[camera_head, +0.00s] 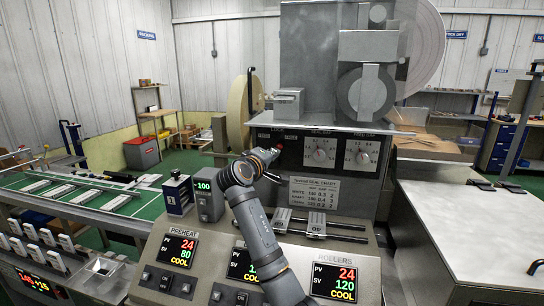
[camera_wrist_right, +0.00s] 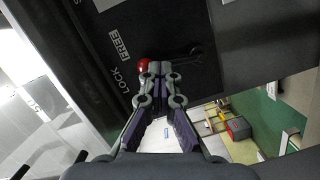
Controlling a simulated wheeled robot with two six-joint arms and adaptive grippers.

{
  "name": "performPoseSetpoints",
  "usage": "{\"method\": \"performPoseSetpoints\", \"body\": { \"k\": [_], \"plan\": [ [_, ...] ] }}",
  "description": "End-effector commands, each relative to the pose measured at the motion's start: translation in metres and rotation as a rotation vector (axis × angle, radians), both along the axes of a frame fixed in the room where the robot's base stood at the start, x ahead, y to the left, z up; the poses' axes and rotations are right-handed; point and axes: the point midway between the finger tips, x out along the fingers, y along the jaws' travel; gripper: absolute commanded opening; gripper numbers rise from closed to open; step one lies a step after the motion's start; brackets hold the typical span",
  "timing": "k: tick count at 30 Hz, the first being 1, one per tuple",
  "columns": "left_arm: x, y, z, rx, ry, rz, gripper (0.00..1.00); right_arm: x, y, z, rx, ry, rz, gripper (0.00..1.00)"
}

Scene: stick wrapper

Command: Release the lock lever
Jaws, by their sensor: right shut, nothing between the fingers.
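The lock lever's red knob (camera_wrist_right: 143,65) shows in the right wrist view on a dark panel, beside the printed words LOCK and FREE. It also shows in the head view as a small red spot (camera_head: 279,147) on the machine's front. My right gripper (camera_wrist_right: 158,72) is shut and empty, its fingertips right at the knob. I cannot tell whether they touch it. In the head view the right gripper (camera_head: 273,158) is just below the knob, and my arm hides part of the panel. The lever's shaft is mostly hidden. My left gripper is not in view.
Two dials (camera_head: 320,152) sit right of the knob, above a settings chart (camera_head: 314,192). A sloped console with lit displays (camera_head: 176,252) lies below. A large cream reel (camera_head: 240,112) stands to the left, and a green conveyor (camera_head: 150,205) runs further left.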

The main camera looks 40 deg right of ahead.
Motion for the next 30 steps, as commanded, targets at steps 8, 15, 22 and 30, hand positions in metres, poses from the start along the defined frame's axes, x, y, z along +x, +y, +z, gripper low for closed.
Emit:
{"method": "performPoseSetpoints", "body": {
  "k": [8,15,22,30],
  "plan": [
    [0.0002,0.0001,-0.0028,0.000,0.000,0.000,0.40,-0.0025,-0.0021,0.0002,0.035,-0.044,-0.001,0.00],
    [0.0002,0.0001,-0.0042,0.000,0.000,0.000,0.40,-0.0039,-0.0033,-0.0002,0.062,-0.074,0.001,0.00],
    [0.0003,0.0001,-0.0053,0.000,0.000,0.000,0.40,-0.0054,-0.0046,-0.0003,0.083,-0.099,0.000,0.00],
    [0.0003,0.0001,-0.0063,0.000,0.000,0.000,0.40,-0.0068,-0.0057,-0.0007,0.097,-0.114,0.000,0.00]
  ]
}}
